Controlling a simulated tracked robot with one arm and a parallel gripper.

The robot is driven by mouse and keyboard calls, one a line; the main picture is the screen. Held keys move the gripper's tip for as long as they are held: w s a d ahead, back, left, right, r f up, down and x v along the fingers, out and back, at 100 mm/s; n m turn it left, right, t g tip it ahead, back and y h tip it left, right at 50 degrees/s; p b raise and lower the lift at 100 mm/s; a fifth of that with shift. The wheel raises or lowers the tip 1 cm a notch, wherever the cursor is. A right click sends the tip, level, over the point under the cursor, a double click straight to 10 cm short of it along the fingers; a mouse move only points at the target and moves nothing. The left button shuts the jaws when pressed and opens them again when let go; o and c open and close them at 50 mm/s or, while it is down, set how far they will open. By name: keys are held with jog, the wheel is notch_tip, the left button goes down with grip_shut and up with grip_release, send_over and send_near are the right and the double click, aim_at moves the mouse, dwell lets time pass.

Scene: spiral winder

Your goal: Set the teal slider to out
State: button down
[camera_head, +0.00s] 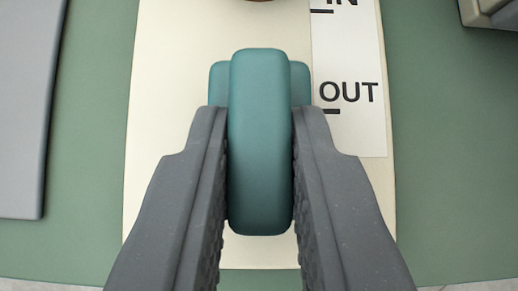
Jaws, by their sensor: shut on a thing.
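The teal slider (260,140) stands upright from a cream panel (165,120). A wider teal base shows behind its raised handle. My gripper (260,170) is shut on the handle, with one grey finger against each side. A white label (350,130) to the right reads OUT beside the slider, with a short black mark under the word. The word IN is partly cut off at the top edge, with its own mark. The slider's base is roughly level with the OUT mark, though my fingers hide its lower part.
A grey flat panel (25,110) lies at the left on the green surface (85,180). A brown rounded thing is cut off at the top edge. The green surface right of the label is clear.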

jog(key=shift+s+f, duration=0.1)
jog(key=shift+s, duration=0.4)
jog(key=c, duration=1.4)
grip_release()
jog(key=shift+s, duration=0.15)
jog(key=shift+o, duration=0.2)
jog(key=shift+r, duration=0.35)
jog(key=v, duration=1.3)
jog(key=shift+s, duration=0.2)
